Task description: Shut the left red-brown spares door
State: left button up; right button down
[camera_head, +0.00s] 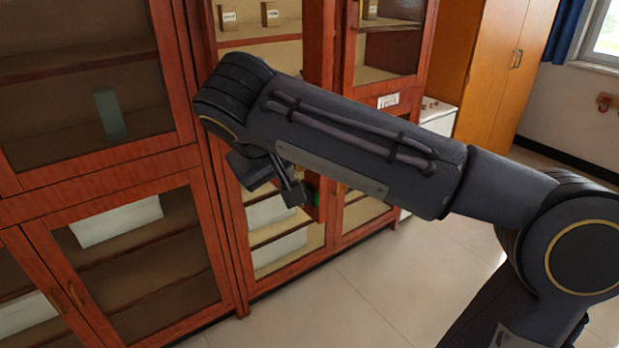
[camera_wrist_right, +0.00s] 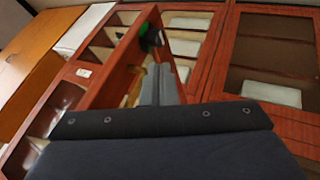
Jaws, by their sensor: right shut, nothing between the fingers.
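The red-brown spares door (camera_head: 319,45) stands open, its panel jutting out from the cabinet and seen nearly edge-on in the head view. In the right wrist view the door (camera_wrist_right: 122,58) slants up the middle. A green and black piece (camera_wrist_right: 151,38) sits at its edge. My right gripper (camera_head: 293,196) is shut and empty, low beside the door; my forearm hides part of the door. In the right wrist view its fingertips (camera_wrist_right: 160,72) are close to the green piece; I cannot tell whether they touch the door. My left gripper is out of view.
The red-brown cabinet (camera_head: 225,220) has shelves with pale boxes (camera_head: 270,212) behind the open door. Glazed doors (camera_head: 130,250) stand to its left. An orange-brown cupboard (camera_head: 508,60) and a white unit (camera_head: 440,118) are at right. Pale floor (camera_head: 350,295) is clear in front.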

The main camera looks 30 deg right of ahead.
aim_at(314, 185)
jog(key=shift+w+d+f, duration=0.45)
jog(key=shift+d+f, duration=0.2)
jog(key=shift+d, duration=0.35)
jog(key=shift+w+d+f, duration=0.4)
jog(key=shift+d+f, duration=0.3)
jog(key=shift+d, duration=0.35)
jog(key=shift+w+d+f, duration=0.45)
jog(key=shift+d+f, duration=0.2)
jog(key=shift+d, duration=0.35)
jog(key=shift+d, duration=0.1)
